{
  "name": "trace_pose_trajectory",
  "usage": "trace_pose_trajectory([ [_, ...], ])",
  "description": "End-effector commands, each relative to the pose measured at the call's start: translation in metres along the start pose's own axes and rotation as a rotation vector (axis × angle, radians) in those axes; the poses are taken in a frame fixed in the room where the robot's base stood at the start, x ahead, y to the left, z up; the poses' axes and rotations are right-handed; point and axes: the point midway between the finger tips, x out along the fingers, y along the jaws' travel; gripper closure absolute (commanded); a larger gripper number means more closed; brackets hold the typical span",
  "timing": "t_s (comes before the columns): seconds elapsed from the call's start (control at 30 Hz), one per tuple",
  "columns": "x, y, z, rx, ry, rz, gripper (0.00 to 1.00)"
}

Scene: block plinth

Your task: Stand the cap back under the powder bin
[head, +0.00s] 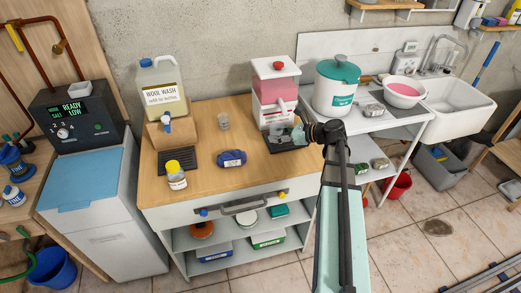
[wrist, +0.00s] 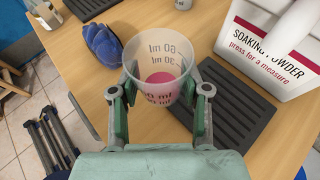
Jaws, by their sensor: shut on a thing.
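The cap (wrist: 158,75) is a clear measuring cup with ml marks and pink at its bottom. My gripper (wrist: 163,100) is shut on it, one finger on each side, with its open rim in sight. In the head view my gripper (head: 300,132) is at the front of the powder bin (head: 275,92), a white dispenser with a pink window and red knob. The bin's white front (wrist: 275,45) reads "SOAKING POWDER press for a measure". The cap is beside this front, over or near the black ridged mat (wrist: 235,115); its height is unclear. The bin's outlet is not clearly seen.
A blue bundle (head: 232,158) and a yellow-capped jar (head: 176,175) are on the wooden top. The wool wash jug (head: 162,90) is at left, a teal-lidded pot (head: 336,85) at right.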

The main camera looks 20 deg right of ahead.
Motion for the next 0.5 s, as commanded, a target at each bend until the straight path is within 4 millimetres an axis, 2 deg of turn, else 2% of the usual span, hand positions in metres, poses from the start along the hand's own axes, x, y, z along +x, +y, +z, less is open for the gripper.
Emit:
trace_pose_trajectory([
  [0.03,-0.004,-0.019,-0.002,0.004,0.000,-0.012,0.89],
  [0.2,-0.017,-0.052,-0.005,0.013,0.000,-0.036,0.89],
  [0.33,-0.022,-0.064,-0.006,0.017,0.000,-0.046,0.89],
  [0.5,-0.024,-0.067,-0.006,0.018,0.000,-0.049,0.89],
])
